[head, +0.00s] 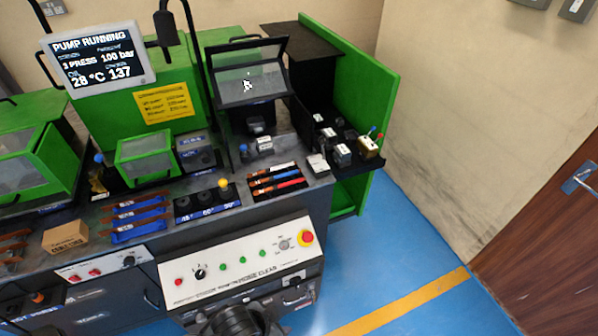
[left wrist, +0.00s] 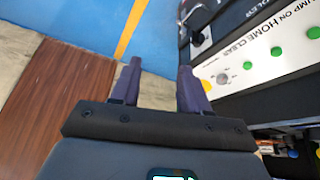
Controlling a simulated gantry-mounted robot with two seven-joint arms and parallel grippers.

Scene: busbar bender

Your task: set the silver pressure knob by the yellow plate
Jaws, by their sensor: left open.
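The silver pressure knob (head: 284,243) is a small round knob on the sloping white control panel, between a green button and the red emergency stop. It also shows in the left wrist view (left wrist: 222,77). Its pointer is too small to read. The yellow plate (head: 163,102) is on the green housing at the back; its lines are too small to read. My left gripper (head: 262,325) is low in front of the panel. In the left wrist view its two fingers (left wrist: 157,80) are apart and empty, clear of the knob. My right gripper is not in view.
The screen (head: 97,54) reads PUMP RUNNING and 100 bar. The panel also has a red emergency stop (head: 306,237), green buttons (head: 262,253) and a black knob (head: 199,272). Bars and tooling crowd the bench behind. The blue floor (head: 380,255) to the right is clear.

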